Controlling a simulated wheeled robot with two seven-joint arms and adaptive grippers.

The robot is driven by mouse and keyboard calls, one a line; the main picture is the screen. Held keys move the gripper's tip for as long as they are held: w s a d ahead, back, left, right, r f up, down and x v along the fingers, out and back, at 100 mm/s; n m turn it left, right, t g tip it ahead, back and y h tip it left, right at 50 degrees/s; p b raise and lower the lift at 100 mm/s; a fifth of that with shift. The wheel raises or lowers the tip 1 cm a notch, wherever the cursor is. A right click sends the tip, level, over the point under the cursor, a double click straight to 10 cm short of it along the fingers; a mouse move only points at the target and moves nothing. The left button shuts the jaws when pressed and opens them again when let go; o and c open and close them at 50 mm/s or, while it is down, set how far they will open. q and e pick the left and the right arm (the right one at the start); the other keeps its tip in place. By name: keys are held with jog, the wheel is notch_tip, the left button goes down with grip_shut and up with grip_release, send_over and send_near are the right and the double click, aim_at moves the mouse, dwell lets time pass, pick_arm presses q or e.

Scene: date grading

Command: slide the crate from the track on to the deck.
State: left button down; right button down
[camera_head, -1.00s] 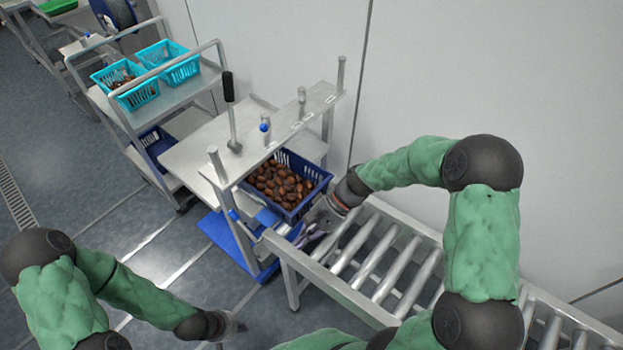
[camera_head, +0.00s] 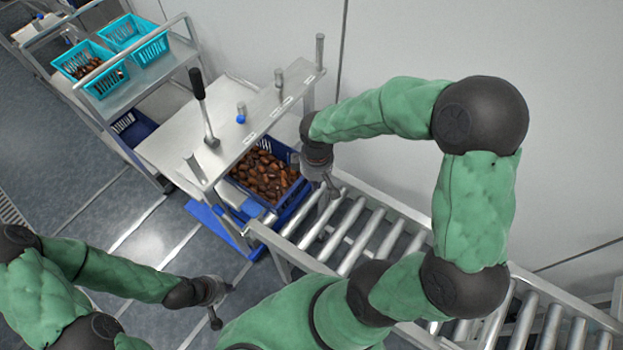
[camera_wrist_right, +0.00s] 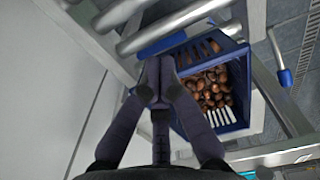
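The blue crate (camera_head: 291,208), full of brown dates, stands at the left end of the roller track (camera_head: 350,258), next to the deck's overhead bar. The bar hides part of it. The crate also shows in the right wrist view (camera_wrist_right: 243,75). The pale deck (camera_head: 165,150) lies beyond the bar. My right gripper (camera_head: 332,190) is at the crate's right side. In the right wrist view its fingertips (camera_wrist_right: 158,62) are together beside the crate wall, with nothing seen between them; contact is unclear. My left gripper (camera_head: 217,318) hangs over the floor, away from the crate; its fingers are too small to judge.
A black-handled lever (camera_head: 203,105) and short posts stand around the deck and bar (camera_head: 265,118). A cart (camera_head: 130,95) with turquoise baskets (camera_head: 90,68) stands at the upper left. A wall runs behind the track. The floor at the lower left is mostly clear.

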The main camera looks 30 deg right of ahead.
jog(key=w+a+f+b, duration=0.1)
jog(key=w+f+b, duration=0.1)
jog(key=f, duration=0.5)
jog(key=shift+w+a+f+b, duration=0.35)
jog(key=shift+w+f, duration=0.05)
jog(key=shift+w, duration=0.45)
